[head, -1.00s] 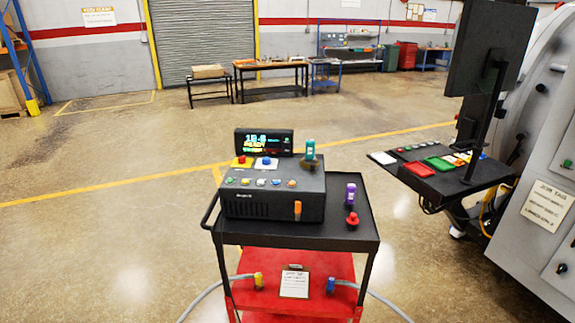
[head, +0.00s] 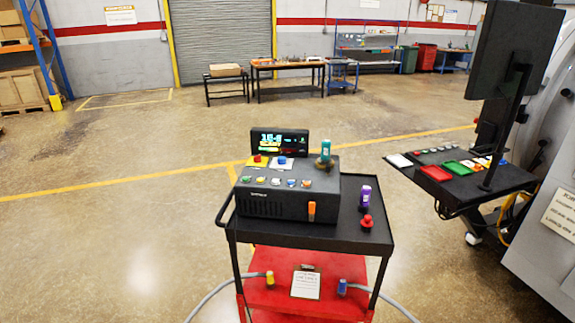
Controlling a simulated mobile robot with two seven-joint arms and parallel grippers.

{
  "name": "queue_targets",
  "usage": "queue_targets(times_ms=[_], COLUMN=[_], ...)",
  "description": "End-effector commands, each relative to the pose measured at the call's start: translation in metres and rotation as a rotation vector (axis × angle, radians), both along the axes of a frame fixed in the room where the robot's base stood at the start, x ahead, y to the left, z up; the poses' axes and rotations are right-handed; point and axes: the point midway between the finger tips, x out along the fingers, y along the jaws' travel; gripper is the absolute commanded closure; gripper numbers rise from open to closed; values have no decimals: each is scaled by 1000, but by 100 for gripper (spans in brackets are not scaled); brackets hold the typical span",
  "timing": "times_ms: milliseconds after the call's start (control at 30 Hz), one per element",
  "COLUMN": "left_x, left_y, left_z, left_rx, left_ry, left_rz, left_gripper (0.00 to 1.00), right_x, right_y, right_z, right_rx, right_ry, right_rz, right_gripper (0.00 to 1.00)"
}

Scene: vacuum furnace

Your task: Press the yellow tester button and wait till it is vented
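The tester (head: 285,202) is a black box on the top shelf of a cart. A row of small coloured buttons lies along its sloped front, with a yellow button (head: 260,180) near the left end. Above the row are a red button on a yellow plate (head: 257,160) and a blue button on a white plate (head: 282,161). A display (head: 279,142) at the back is lit with a green readout and coloured marks below; its words are too small to read surely. Neither of my grippers is in view, and nothing touches the buttons.
The black and red cart (head: 342,235) also holds a purple-topped item (head: 365,195) and a red knob (head: 366,222). A control panel (head: 455,180) with a monitor (head: 511,55) stands at right beside a large grey machine (head: 555,245). Floor left of the cart is clear.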

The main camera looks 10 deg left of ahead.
Motion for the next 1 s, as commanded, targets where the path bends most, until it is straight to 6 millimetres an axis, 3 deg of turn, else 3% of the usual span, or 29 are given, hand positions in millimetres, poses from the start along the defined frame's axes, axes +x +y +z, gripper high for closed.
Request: queue_targets(times_ms=[167,1000], left_x=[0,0], left_y=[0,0], left_z=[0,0], left_rx=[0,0], left_ry=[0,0], left_rz=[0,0], left_gripper=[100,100], right_x=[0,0], right_y=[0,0], right_z=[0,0], right_rx=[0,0], right_ry=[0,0], right_rz=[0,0], right_gripper=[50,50])
